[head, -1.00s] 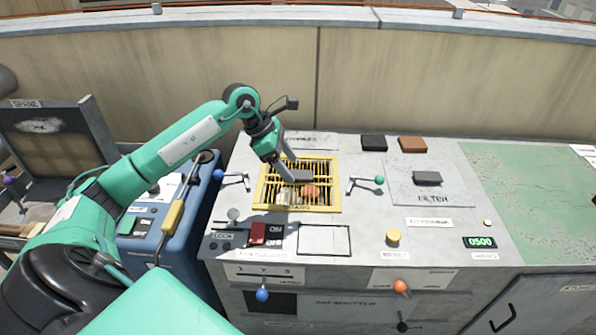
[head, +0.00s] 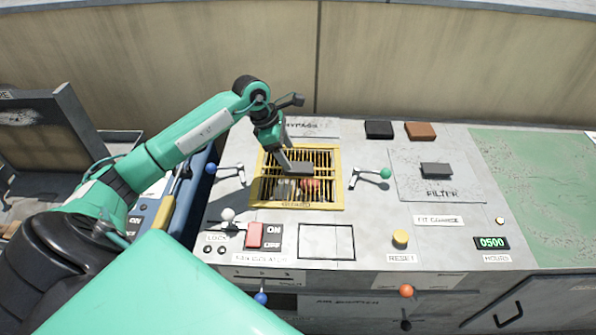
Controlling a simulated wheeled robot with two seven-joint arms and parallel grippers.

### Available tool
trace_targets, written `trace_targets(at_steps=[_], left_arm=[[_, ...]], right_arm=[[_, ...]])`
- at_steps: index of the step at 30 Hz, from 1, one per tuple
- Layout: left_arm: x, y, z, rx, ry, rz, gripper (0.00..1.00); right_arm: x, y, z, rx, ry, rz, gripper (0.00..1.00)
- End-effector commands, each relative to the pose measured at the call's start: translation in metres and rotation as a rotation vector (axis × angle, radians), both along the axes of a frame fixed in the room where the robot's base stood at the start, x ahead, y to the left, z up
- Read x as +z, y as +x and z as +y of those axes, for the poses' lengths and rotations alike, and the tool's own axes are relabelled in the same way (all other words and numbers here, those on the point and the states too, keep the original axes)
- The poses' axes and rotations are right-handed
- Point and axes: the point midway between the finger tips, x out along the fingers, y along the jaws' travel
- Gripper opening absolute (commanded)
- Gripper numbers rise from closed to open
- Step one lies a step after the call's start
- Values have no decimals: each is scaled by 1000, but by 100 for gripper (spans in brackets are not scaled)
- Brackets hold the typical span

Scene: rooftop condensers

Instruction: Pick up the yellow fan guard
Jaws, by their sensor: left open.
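The yellow fan guard (head: 342,192) is a rectangular barred grille lying flat on the grey condenser top, in the middle of the head view. A dark grey block-like handle (head: 298,168) shows across its bars. Reddish and pale shapes show through the bars below it. My left gripper (head: 283,161) points down over the upper left part of the guard, beside the handle, and is open. I cannot tell whether its fingers touch the handle. My right gripper is not in view.
Levers with a blue knob (head: 210,169) and a green knob (head: 385,174) flank the guard. In front are a red rocker switch (head: 255,235), an empty outlined rectangle (head: 326,241) and a yellow button (head: 400,239). A filter panel (head: 408,184) lies to the right.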

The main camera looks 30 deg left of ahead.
Motion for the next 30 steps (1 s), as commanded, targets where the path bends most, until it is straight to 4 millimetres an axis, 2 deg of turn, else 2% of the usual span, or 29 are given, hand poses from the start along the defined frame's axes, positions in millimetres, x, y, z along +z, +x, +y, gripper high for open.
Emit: trace_targets(at_steps=[5,10,15,23,26,30], left_arm=[[-10,3,-6,0,-2,2,67],[-27,9,-18,0,-5,2,67],[-45,13,-23,1,-3,0,67],[-48,14,-24,1,0,0,67],[-48,14,-24,1,0,0,52],[-48,14,-24,1,0,0,24]], right_arm=[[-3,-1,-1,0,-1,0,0],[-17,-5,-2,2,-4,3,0],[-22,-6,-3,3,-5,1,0],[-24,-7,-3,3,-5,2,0],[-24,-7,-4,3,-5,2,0],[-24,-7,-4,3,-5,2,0]])
